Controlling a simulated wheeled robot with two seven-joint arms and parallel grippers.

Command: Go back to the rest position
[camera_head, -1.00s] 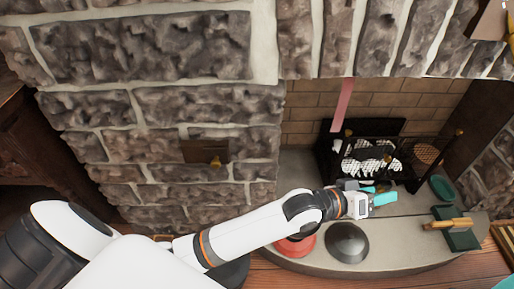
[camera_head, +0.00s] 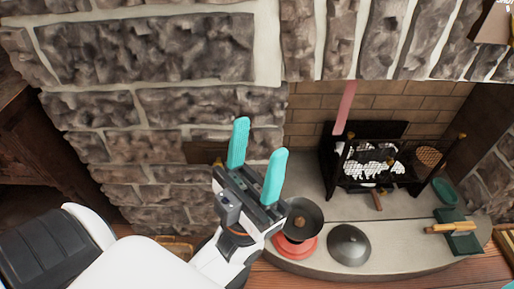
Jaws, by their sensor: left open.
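My left gripper (camera_head: 261,136) is open and empty, its two teal fingers pointing up in front of the stone wall. It is left of the fireplace opening. Below and right of it, a dark round bowl-like piece with a brown knob (camera_head: 301,219) stands over a red round base (camera_head: 294,247) on the hearth. My gripper's body overlaps its left edge in the picture; I cannot tell whether they touch. A dark domed lid (camera_head: 348,244) lies to its right. A small teal sliver at the bottom right corner may be my right gripper; its jaws cannot be made out.
The raised stone hearth (camera_head: 400,240) curves along the front. A green dish (camera_head: 445,191) and a green tray (camera_head: 463,243) with a wooden piece (camera_head: 450,227) are at the right.

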